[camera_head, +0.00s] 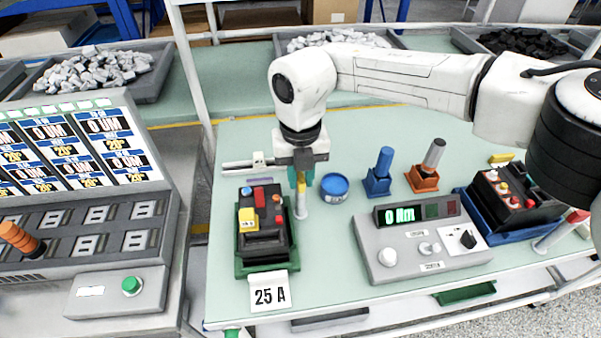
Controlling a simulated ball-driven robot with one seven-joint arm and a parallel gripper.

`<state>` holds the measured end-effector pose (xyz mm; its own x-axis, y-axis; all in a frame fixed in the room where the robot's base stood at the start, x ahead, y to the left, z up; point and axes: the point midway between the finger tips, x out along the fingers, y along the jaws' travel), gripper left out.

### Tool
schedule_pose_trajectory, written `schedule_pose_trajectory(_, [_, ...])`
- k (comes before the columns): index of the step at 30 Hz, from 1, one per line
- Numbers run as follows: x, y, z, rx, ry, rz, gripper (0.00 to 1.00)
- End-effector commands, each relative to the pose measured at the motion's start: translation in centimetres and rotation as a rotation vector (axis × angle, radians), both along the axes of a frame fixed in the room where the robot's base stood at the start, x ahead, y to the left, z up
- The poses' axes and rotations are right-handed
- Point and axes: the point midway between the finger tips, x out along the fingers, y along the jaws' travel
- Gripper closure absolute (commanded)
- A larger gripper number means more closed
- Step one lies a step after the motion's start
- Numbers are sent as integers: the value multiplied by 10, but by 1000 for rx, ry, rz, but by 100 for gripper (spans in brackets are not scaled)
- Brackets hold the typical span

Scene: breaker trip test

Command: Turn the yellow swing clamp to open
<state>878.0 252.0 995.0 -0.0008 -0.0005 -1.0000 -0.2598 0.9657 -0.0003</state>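The yellow swing clamp (301,187) stands upright at the right side of the green breaker holder, on a short grey post (301,207). My gripper (302,181) points down over it, with its teal fingers on either side of the yellow part. The fingers hide much of the clamp, and I cannot tell whether they touch it. A black breaker (264,232) with red, blue and yellow parts sits in the green holder (241,268), left of the clamp.
A blue tin (334,187) stands close right of the clamp. Blue (378,175) and orange (425,174) tool stands are behind the grey test box (419,245). A second breaker (507,197) sits at the right. A "25 A" card (270,293) is at the front.

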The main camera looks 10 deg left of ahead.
Motion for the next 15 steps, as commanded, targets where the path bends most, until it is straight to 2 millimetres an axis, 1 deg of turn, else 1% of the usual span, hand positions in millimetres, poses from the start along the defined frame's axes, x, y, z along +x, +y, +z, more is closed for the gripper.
schedule_pose_trajectory(1, [0,0,0,0,0,0,72])
schedule_pose_trajectory(5, [0,0,0,0,0,1,59])
schedule_pose_trajectory(12, [0,0,1,0,-1,2,58])
schedule_pose_trajectory(15, [1,0,6,1,-2,2,58])
